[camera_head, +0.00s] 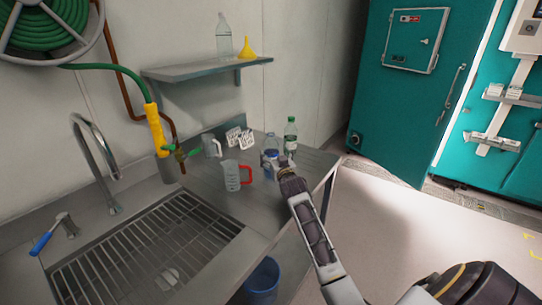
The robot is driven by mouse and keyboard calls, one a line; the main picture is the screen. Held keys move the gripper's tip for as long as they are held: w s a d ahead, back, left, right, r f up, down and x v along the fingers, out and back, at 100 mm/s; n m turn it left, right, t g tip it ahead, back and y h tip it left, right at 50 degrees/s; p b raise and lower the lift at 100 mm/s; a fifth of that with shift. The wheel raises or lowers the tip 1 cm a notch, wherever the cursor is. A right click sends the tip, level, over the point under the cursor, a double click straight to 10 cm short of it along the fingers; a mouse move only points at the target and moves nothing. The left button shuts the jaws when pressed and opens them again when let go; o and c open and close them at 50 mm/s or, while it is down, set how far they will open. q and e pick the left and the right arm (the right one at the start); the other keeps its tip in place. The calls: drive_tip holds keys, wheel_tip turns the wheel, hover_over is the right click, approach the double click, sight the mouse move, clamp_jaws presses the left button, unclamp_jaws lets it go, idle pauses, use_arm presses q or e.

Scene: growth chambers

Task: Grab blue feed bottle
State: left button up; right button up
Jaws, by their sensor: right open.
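A clear bluish bottle (272,141) stands on the steel counter, behind my right gripper and left of a green-capped bottle (290,137). Its lower part is partly hidden by my gripper. My right gripper (275,161) reaches in from the lower right, at the near side of the bluish bottle. It is open. A small blue patch shows beside the fingers; I cannot tell whether it belongs to the same bottle. I cannot tell whether the fingers touch anything. My left gripper is not in view.
A grey jug (211,145) and a white rack (238,137) stand behind. The sink grate (150,250) lies left. A blue bin (262,279) stands below the counter. The floor at right is clear.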

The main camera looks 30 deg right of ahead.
sight(273, 154)
drive_tip(key=shift+a+f+x, duration=0.1)
drive_tip(key=shift+x, duration=0.6)
drive_tip(key=shift+a+f+x, duration=0.1)
drive_tip(key=shift+f+x, duration=0.05)
drive_tip(key=shift+x, duration=1.5)
drive_tip(key=shift+c, duration=0.5)
drive_tip(key=c, duration=1.2)
